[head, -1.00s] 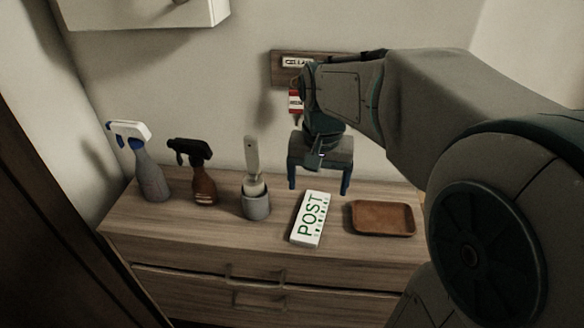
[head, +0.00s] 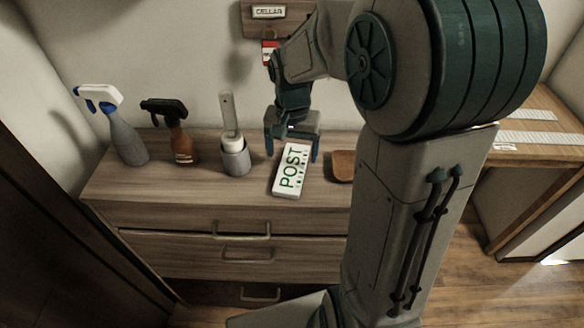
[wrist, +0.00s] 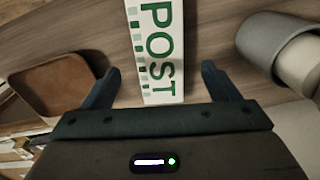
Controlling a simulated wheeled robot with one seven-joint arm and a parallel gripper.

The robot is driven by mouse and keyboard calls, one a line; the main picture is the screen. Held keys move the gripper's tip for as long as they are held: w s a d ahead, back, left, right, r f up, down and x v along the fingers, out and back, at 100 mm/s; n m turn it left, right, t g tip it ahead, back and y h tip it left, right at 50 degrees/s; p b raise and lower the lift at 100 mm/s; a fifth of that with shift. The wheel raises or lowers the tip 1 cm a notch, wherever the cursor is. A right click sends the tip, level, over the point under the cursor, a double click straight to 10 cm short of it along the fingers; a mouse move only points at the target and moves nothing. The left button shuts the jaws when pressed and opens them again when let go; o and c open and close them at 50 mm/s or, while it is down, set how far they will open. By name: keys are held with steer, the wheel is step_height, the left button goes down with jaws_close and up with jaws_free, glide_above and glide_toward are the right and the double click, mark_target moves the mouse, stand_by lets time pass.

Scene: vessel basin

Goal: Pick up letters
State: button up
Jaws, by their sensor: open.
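The letters appear as a white block with green "POST" lettering (head: 291,170), lying flat on the wooden dresser top. It also shows in the wrist view (wrist: 158,50), running from the top edge down to between the fingers. My gripper (head: 291,150) is open at the far end of the block, with one finger on each side. In the wrist view my gripper (wrist: 156,85) has clear gaps between both fingers and the block. I cannot tell exactly how high the fingertips are above the dresser.
A brown tray (head: 342,166) lies right of the block, partly hidden by my arm. A grey holder with a brush (head: 235,158), a brown spray bottle (head: 183,148) and a grey spray bottle (head: 127,140) stand to the left. A key board (head: 270,20) hangs on the wall behind.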

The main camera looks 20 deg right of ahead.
mark_target(293, 165)
step_height(293, 165, down, 4)
steer(key=shift+d+f, duration=0.1)
steer(key=c, duration=1.1)
steer(key=shift+w, duration=0.1)
